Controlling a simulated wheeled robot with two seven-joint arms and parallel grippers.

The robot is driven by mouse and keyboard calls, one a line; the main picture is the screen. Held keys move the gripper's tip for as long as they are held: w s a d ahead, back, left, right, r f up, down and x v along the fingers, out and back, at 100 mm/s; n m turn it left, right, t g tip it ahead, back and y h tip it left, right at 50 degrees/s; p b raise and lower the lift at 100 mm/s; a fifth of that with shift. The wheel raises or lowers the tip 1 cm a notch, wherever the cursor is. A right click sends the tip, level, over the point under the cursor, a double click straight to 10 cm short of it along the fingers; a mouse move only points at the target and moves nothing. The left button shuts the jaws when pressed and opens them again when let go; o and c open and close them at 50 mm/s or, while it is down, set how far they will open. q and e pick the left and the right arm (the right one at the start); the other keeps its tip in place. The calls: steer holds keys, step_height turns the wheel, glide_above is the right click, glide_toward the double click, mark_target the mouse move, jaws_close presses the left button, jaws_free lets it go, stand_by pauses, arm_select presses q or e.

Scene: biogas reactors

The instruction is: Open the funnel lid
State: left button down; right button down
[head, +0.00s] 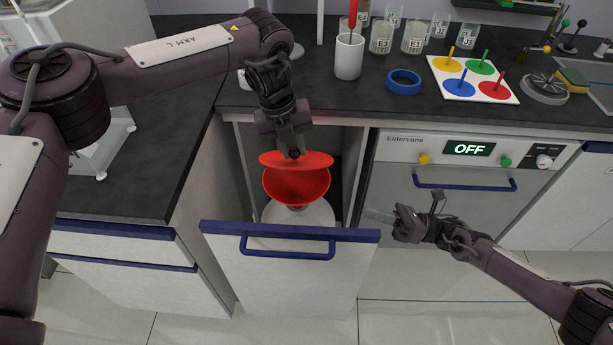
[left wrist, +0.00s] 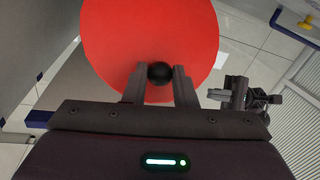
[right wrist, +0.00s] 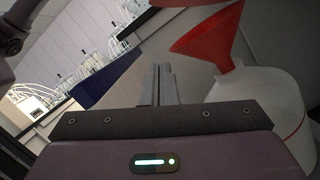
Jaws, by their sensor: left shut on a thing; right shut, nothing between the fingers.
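The red funnel (head: 297,187) stands in the pulled-out drawer on a white container (head: 318,214). Its round red lid (head: 270,160) is above the funnel mouth, and the funnel's inside shows below it. My left gripper (head: 293,152) is shut on the lid's black knob (left wrist: 160,72). The lid (left wrist: 150,30) fills the upper middle of the left wrist view. In the right wrist view the lid's edge (right wrist: 185,3) appears apart from the funnel (right wrist: 208,40). My right gripper (head: 378,215) is shut and empty, right of the drawer front.
The drawer front (head: 290,275) with its blue handle (head: 287,254) projects from the counter. An appliance reading OFF (head: 468,149) is to the right. On the counter stand a white cup (head: 349,58), several glass beakers, blue tape (head: 403,83) and a board with coloured discs (head: 474,78).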

arm_select(q)
steer(key=shift+d, duration=0.1)
arm_select(e)
steer(key=x, duration=0.5)
steer(key=w+r+x, duration=0.1)
steer(key=x, duration=0.5)
steer(key=r+x, duration=0.1)
steer(key=x, duration=0.5)
steer(key=shift+w+d+r, duration=0.1)
steer(key=shift+w, duration=0.15)
steer(key=shift+w+r, duration=0.4)
steer(key=shift+r, duration=0.2)
